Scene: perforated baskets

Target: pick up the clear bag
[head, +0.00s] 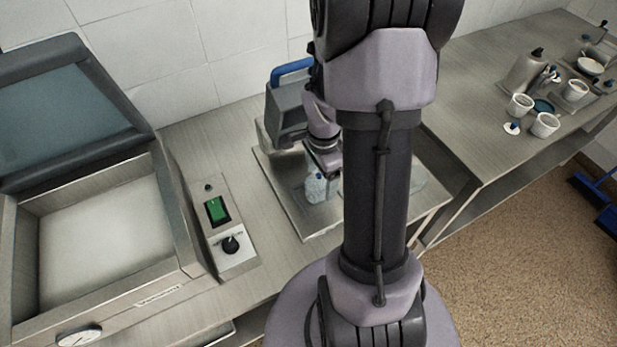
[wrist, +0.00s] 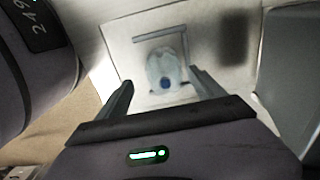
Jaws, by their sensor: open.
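The clear bag (head: 317,188) sits on a metal tray (head: 299,219) on the counter in the head view, partly hidden behind my arm. In the wrist view the clear bag (wrist: 163,66) looks pale and translucent with a blue spot at its near end. My gripper (wrist: 161,86) is open, with its two fingers apart on the left and right of the bag in the picture. I cannot tell how far above the bag the fingers are. In the head view my gripper's fingers are mostly hidden by the arm.
A grey device with a blue handle (head: 291,68) stands behind the tray. A metal unit with an open lid (head: 70,110) and a panel with a green switch (head: 217,209) are at left. Cups (head: 545,125) and a metal jug stand on the right counter.

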